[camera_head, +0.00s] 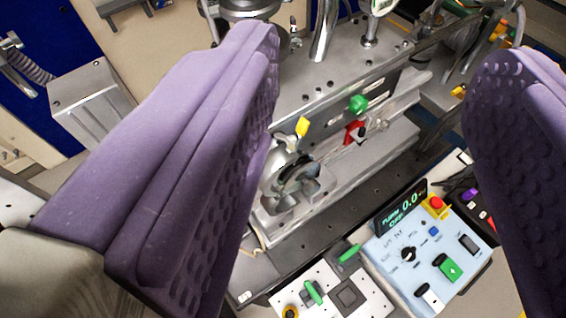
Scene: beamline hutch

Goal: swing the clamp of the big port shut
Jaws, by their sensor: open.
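My gripper (385,48) is open, its two purple ribbed fingers wide apart at the left and right of the view, with nothing held between them. Between the fingers and beyond them, a round metal port with a clamp (290,178) sits on the grey metal bench, close beside the left finger. A yellow-tipped lever (302,127) sticks up at its top. The left finger hides part of the port's left side, and I cannot tell how far open the clamp is.
A green knob (358,103) and a red part (354,132) sit on the bench front. A light blue control box (432,250) with a display and red button stands lower right. A white panel with green levers (333,292) lies at the bottom. A metal box (92,100) is at left.

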